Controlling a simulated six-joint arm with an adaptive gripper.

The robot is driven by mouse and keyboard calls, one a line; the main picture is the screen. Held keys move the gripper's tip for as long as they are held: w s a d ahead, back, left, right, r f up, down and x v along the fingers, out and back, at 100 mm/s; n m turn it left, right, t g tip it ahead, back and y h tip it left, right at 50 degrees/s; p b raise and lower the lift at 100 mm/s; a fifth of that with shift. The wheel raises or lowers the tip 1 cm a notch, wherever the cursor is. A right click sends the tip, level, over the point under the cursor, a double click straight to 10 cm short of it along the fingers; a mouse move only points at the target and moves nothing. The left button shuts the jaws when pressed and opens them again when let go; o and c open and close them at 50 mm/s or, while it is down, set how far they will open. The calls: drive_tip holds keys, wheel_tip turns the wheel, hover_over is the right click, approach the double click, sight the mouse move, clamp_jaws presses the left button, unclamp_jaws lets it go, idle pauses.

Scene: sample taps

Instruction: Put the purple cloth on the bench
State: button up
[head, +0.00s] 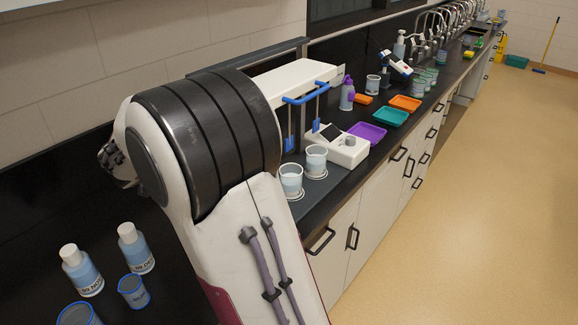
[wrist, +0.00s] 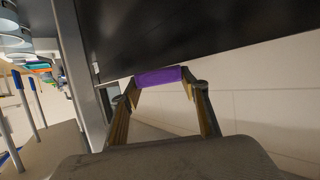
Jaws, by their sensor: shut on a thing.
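The purple cloth (wrist: 158,76) shows in the wrist view as a small folded strip between my fingertips. My gripper (wrist: 162,84) is shut on it, with one finger at each end of the strip. The cloth lies across the edge of a black surface in that picture, and I cannot tell whether it touches it. The black bench (head: 322,193) runs from the front left to the back right in the head view. My arm covers part of the bench there and hides the cloth.
Two white bottles (head: 82,270) and blue-rimmed beakers (head: 133,291) stand at the front left. Beyond my arm are two beakers (head: 291,181), a white device (head: 340,147), a purple tray (head: 366,134), a teal tray (head: 391,117) and orange trays (head: 405,103). Taps line the back.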

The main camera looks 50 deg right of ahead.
wheel_tip(320, 180, down, 11)
idle(0.3)
idle(0.5)
drive_tip(key=shift+f, duration=3.15)
drive_tip(key=shift+f, duration=1.9)
drive_tip(key=shift+f, duration=0.2)
drive_tip(key=shift+s+f, duration=0.1)
drive_tip(key=shift+f, duration=0.15)
